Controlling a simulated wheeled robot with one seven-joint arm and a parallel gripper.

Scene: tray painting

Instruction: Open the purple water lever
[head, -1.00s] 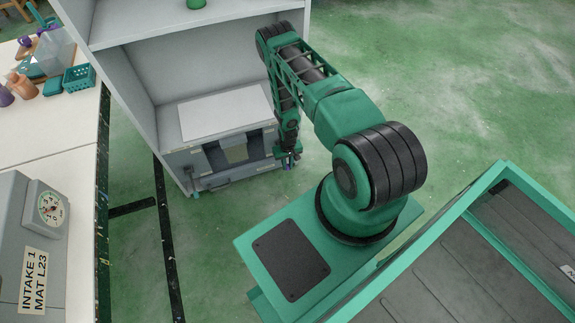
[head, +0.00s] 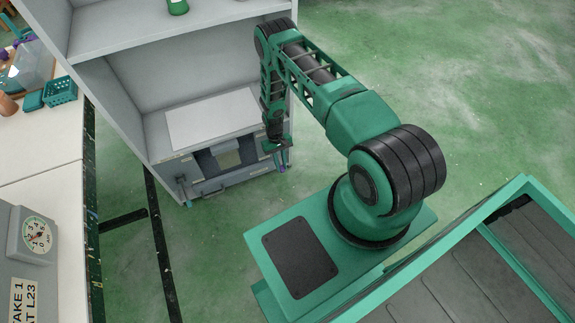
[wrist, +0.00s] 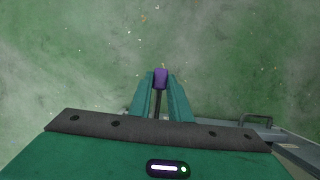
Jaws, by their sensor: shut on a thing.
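The purple lever (wrist: 160,78) shows in the wrist view as a purple knob on a dark stem, between the two green fingers of my gripper (wrist: 161,88). The fingers are shut on it, one on each side. In the head view my gripper (head: 281,162) hangs at the lower right front corner of the grey cabinet unit (head: 235,177). There the lever is small and mostly hidden by the gripper, so its angle is hard to tell.
A second lever (head: 183,190) stands at the unit's left front, with a grey bar handle (head: 208,189) beside it. A shelf (head: 150,22) is above. A white table (head: 45,150) with a dial box (head: 32,236) is at left. Green floor is open at right.

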